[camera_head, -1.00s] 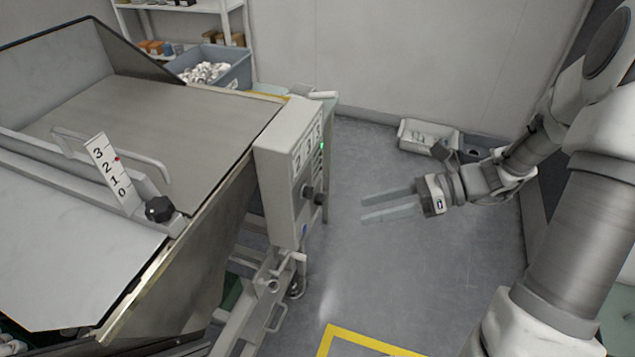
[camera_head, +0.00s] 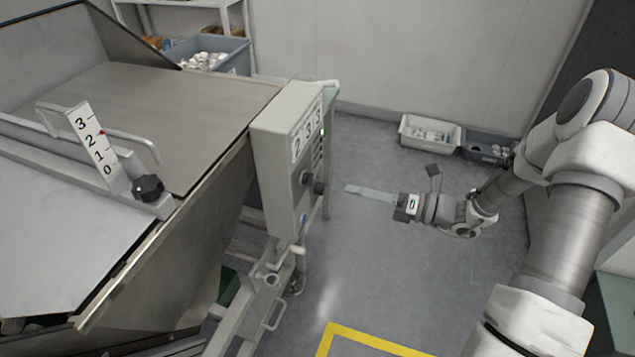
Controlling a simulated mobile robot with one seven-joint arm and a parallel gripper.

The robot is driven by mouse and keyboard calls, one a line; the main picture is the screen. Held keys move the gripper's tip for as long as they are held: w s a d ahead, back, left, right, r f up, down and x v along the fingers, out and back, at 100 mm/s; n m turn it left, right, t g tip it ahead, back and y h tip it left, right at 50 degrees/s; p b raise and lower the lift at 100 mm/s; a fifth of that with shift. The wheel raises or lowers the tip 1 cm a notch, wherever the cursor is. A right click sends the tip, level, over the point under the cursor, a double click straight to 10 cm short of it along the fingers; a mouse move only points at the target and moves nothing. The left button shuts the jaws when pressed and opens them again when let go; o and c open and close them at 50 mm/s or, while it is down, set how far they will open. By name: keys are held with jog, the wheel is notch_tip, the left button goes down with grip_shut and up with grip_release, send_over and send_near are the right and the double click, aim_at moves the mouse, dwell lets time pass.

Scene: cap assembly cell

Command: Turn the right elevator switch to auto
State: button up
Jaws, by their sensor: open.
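A grey control box (camera_head: 287,160) with number labels and a small green light stands at the right end of the hopper machine. Two dark rotary knobs sit on its face: one knob (camera_head: 306,178) and, to its right, another knob (camera_head: 320,187). I cannot read their settings or labels. My gripper (camera_head: 347,189) is to the right of the box, its fingers pointing left toward the knobs, with a gap between. The fingers overlap in this view. They are empty and touch nothing.
The hopper machine (camera_head: 190,110) with a 0–3 scale plate (camera_head: 94,140) and a black knob (camera_head: 148,188) fills the left. A white bin (camera_head: 430,132) and a dark bin (camera_head: 488,147) lie on the floor by the wall. Yellow tape (camera_head: 365,341) marks the floor. Floor right of the box is clear.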

aim_at(308, 179)
jog(key=b+x, duration=0.1)
jog(key=x, duration=0.8)
jog(key=shift+a+b, duration=0.35)
jog(key=shift+b, duration=0.05)
jog(key=shift+w, duration=0.1)
jog(key=shift+c, duration=0.3)
grip_shut()
